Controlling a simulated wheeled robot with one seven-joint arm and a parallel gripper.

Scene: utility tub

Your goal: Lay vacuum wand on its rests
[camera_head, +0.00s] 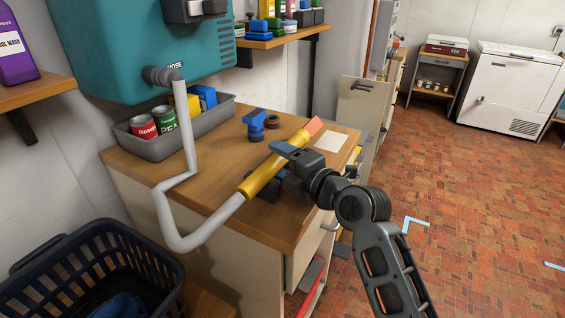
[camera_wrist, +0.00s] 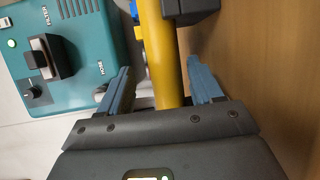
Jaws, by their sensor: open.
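The vacuum wand (camera_head: 262,178) is a yellow tube with an orange-pink tip, slanting over the wooden worktop. A grey hose (camera_head: 188,130) joins its near end to the teal vacuum. In the wrist view the wand (camera_wrist: 168,65) runs between the two blue fingers of my gripper (camera_wrist: 161,85), which are open and apart, one on each side. In the head view my gripper (camera_head: 284,152) is over the wand's middle and hides part of it. A dark block (camera_head: 262,187) shows beside the wand's near end; I cannot tell whether it is a rest or whether the wand touches it.
The teal vacuum (camera_head: 135,50) hangs on the left wall above a grey tray (camera_head: 165,148) with cans and boxes. A blue piece (camera_head: 256,122) stands behind the wand. A pale card (camera_head: 325,140) lies right on the worktop (camera_head: 215,195). A dark basket (camera_head: 95,260) is front left.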

